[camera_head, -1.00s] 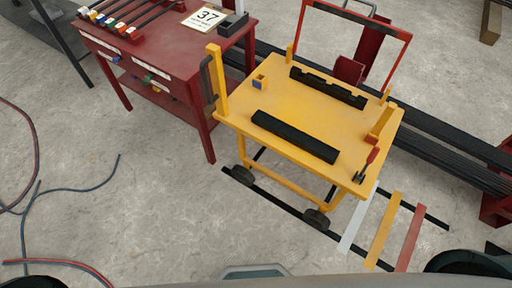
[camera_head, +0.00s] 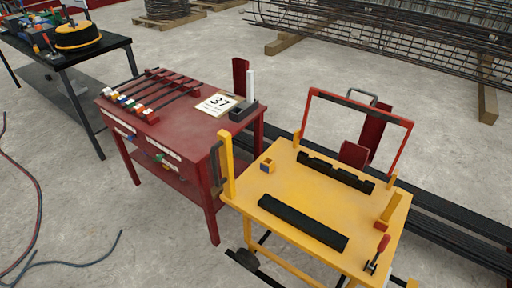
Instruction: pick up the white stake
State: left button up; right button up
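A white upright bar (camera_head: 250,86) stands at the back right corner of the red table, beside a small black open box (camera_head: 243,112). Several dark rods (camera_head: 152,88) lie side by side on a red rack on the same table. Their near ends have coloured tips, among them a white one (camera_head: 107,91). I cannot tell for sure which of these is the white stake. Neither of my grippers is in view.
The red table (camera_head: 190,131) carries a sign reading 37 (camera_head: 218,104). A yellow cart (camera_head: 300,193) with black bars stands to its right. A black table (camera_head: 85,56) stands at the back left. A rebar cage (camera_head: 400,35) is behind.

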aim_at(250, 74)
jog(key=i+j+z, duration=0.1)
jog(key=i+j, duration=0.15)
jog(key=j, duration=0.15)
jog(key=i+j+z, duration=0.1)
jog(key=i+j, duration=0.15)
jog(key=j, duration=0.15)
jog(key=i+j+z, duration=0.1)
jog(key=i+j, duration=0.15)
jog(key=j, duration=0.15)
jog(key=i+j+z, duration=0.1)
jog(key=i+j, duration=0.15)
jog(key=j, duration=0.2)
jog(key=i+j, duration=0.2)
jog(key=j, duration=0.3)
jog(key=i+j+z, duration=0.15)
jog(key=j, duration=0.3)
jog(key=i+j+z, duration=0.1)
jog(key=j, duration=0.35)
jog(key=i+j+z, duration=0.1)
jog(key=i+j, duration=0.2)
jog(key=j, duration=0.25)
